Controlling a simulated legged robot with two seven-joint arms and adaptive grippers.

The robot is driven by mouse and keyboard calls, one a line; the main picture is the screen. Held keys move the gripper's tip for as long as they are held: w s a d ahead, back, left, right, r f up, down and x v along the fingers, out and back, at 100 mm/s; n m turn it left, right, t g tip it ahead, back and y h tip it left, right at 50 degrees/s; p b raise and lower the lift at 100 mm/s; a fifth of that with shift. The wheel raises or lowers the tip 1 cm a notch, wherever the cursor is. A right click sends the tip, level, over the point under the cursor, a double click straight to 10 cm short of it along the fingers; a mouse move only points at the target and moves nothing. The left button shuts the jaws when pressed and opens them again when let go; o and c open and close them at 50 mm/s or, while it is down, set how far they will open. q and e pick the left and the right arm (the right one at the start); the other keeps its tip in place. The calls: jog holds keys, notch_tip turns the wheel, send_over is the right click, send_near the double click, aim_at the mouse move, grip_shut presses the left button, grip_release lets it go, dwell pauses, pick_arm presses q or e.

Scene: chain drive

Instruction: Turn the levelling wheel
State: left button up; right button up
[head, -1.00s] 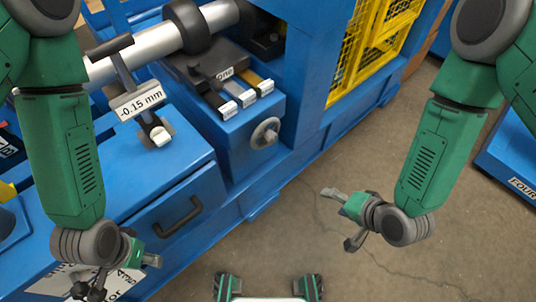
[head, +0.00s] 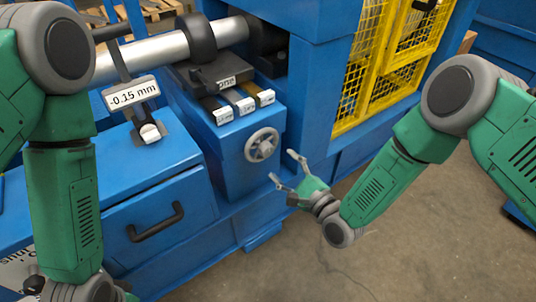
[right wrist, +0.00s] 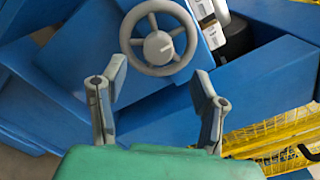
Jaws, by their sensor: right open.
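The levelling wheel (head: 262,145) is a grey spoked handwheel on the front face of a blue machine block. It also shows at the top middle of the right wrist view (right wrist: 158,46). My right gripper (head: 282,167) is open, just right of and below the wheel, with its fingers pointing at it. In the right wrist view my two fingers (right wrist: 155,92) are spread with nothing between them, and the wheel lies beyond their tips. My left gripper is mostly cut off at the bottom left of the head view, and its fingers cannot be made out.
A gauge labelled -0.15 mm (head: 131,96) stands by the silver shaft (head: 160,52). Labelled keys (head: 245,104) sit above the wheel. A drawer handle (head: 156,222) is left. A yellow mesh guard (head: 385,65) is at right. Floor (head: 400,230) at lower right is clear.

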aim_at(268, 152)
jog(key=b+x, duration=0.1)
jog(key=x, duration=0.5)
jog(key=shift+s+a, duration=0.1)
jog(key=shift+a, duration=0.2)
jog(key=shift+w+a, duration=0.4)
jog(key=shift+a, duration=0.1)
jog(key=shift+d, duration=0.45)
jog(key=c, duration=1.2)
jog(key=shift+o, duration=0.3)
